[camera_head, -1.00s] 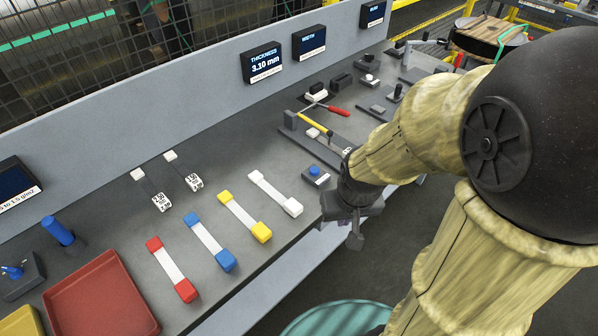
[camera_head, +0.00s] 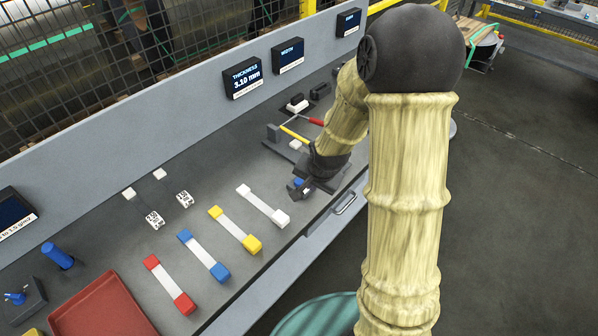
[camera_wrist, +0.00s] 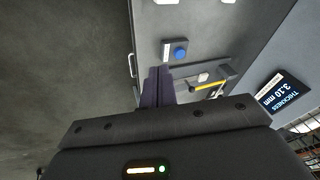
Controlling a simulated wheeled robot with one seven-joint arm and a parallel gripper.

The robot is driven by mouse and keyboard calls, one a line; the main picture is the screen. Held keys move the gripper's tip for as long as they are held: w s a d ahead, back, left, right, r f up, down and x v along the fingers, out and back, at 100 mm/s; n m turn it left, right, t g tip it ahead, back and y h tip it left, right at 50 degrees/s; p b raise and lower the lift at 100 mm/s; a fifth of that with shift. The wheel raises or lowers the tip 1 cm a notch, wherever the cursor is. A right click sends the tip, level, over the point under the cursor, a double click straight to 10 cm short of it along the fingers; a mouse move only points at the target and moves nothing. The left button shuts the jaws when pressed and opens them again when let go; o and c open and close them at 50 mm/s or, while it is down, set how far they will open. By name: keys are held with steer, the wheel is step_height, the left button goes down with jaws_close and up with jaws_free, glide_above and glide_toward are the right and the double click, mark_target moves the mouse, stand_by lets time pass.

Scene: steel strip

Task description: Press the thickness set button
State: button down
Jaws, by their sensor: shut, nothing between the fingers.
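A blue push button (camera_wrist: 181,54) sits on a small dark box with a white label, too small to read, in the wrist view. In the head view only a bit of its blue cap (camera_head: 298,182) shows beside my gripper. My gripper (camera_wrist: 158,72) is shut and empty, its fingertips close to the near edge of the button box and apart from the blue cap in the picture.
White-barred strips with red, blue, yellow and white ends (camera_head: 263,206) lie left of my gripper. A red tray (camera_head: 75,318) is at front left. A drawer handle (camera_head: 345,203) is on the bench front.

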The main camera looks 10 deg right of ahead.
steer(key=w+f+m+t+y+p, duration=0.1)
steer(key=w+f+m+t+p, duration=0.1)
steer(key=w+m+p, duration=0.55)
steer(key=m+t+y+p, duration=0.1)
steer(key=m+t+p, duration=0.15)
steer(key=m, duration=0.55)
glide_above(301, 183)
steer(key=f, duration=0.2)
steer(key=shift+f, duration=0.15)
step_height(301, 183, down, 7)
steer(key=b, duration=0.4)
steer(key=shift+f, duration=0.2)
steer(key=shift+f+b, duration=0.6)
steer(key=shift+b, duration=0.1)
steer(key=shift+s, duration=0.1)
